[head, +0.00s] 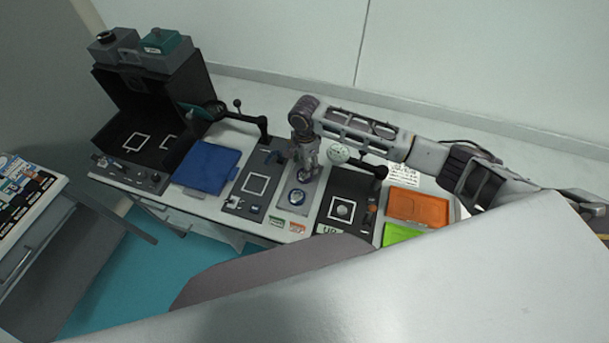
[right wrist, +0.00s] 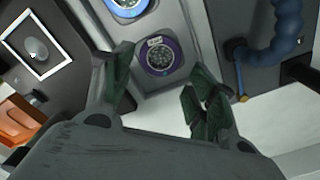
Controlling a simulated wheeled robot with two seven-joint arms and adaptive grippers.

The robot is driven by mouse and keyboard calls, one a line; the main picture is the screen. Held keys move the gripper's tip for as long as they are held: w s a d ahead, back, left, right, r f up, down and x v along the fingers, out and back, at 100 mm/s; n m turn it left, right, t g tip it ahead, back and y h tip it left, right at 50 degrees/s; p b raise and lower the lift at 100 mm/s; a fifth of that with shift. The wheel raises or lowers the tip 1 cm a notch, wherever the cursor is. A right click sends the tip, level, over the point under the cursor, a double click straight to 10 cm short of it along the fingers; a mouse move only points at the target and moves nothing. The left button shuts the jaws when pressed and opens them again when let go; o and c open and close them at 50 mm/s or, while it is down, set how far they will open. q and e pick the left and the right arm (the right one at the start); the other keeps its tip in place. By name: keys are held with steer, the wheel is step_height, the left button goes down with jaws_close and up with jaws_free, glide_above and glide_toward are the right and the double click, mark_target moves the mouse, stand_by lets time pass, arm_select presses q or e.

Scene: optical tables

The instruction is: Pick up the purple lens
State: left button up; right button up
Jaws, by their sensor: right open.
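The purple lens (right wrist: 161,56), a round disc with a dark purple rim and a small white label, lies on a grey tray (right wrist: 185,20) in the right wrist view. My right gripper (right wrist: 158,82) is open, with its fingers on either side of the lens and apart from it. In the head view my right gripper (head: 305,170) points down over the tray's far part and largely hides the purple lens. A blue-rimmed lens (right wrist: 127,6) lies beside the purple one; it also shows in the head view (head: 296,197). My left gripper is not in view.
Black plates with white squares flank the tray, one on the left (head: 242,202) and one on the right (head: 361,190). A blue flexible arm (right wrist: 274,45) stands close to the gripper. A blue tray (head: 205,167), an orange tray (head: 418,207) and a green tray (head: 400,234) sit further out.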

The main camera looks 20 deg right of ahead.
steer(key=shift+f, duration=0.35)
steer(key=shift+a+f+p, duration=0.2)
steer(key=shift+f+p, duration=0.2)
steer(key=shift+f, duration=2.05)
steer(key=c, duration=0.7)
steer(key=shift+r, duration=0.15)
step_height(320, 180, up, 10)
steer(key=shift+b, duration=0.35)
